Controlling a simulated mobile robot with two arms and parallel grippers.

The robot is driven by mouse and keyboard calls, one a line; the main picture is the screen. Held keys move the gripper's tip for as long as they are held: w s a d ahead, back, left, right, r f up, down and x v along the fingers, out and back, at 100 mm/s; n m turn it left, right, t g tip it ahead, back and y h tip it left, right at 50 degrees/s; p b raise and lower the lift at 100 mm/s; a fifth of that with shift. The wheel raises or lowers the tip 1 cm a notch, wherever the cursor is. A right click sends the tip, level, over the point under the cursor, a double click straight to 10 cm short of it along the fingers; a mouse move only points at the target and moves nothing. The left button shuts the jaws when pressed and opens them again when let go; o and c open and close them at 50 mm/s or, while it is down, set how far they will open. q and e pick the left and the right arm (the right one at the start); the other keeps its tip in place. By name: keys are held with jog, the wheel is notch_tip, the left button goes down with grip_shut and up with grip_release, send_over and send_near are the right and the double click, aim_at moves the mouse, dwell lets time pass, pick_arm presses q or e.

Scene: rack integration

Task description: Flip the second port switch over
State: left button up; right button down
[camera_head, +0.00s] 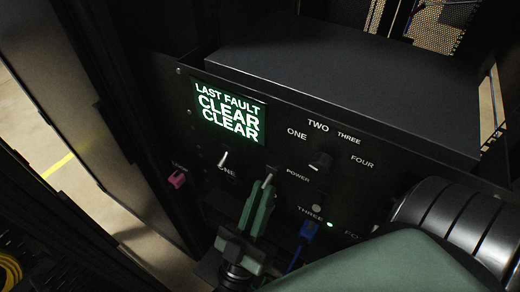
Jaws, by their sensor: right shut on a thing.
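A black rack panel (205,140) holds a row of port switches. The first switch (223,158), above the label ONE, is a small pale lever. The second switch (268,178) shows as a pale lever tip at the jaws of my right gripper (265,190). The green jaws are shut around this lever, and hide its base and its label. A third switch (316,208) stands by the label THREE. The fourth is hidden by my arm. My left gripper is not in view.
A lit screen (230,113) reads LAST FAULT CLEAR CLEAR. A rotary knob (321,161) is set among labels ONE to FOUR. A blue plug (307,231) with its cable sits close right of my gripper, near a green light (330,224). A pink plug (177,179) is at left.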

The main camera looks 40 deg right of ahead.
jog(key=shift+d+h, duration=0.15)
jog(key=shift+h, duration=0.35)
jog(key=c, duration=1.5)
grip_release()
jog(key=shift+w, duration=0.1)
jog(key=shift+f+b, duration=0.15)
jog(key=shift+b, duration=0.15)
